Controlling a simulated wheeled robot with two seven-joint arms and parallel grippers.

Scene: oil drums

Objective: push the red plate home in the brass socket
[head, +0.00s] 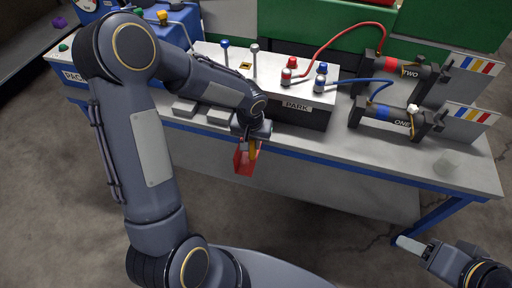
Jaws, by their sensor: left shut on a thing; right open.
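My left gripper (250,141) is shut on the red plate (243,161), which hangs upright below the fingers. In the picture the plate overlaps the bench's front edge; I cannot tell its height or whether it touches anything. A small yellow-orange piece (254,150) shows beside the plate at the fingers; I cannot tell what it is. I cannot make out the brass socket for certain. My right gripper (412,245) is open and empty at the lower right, in front of the bench.
The bench (350,155) carries a box marked PARK (297,106) with red and blue hose couplings. Cylinders marked TWO (405,71) and ONE (390,121) lie in racks at right. Two levers (254,58) stand behind my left gripper. My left arm hides part of the bench.

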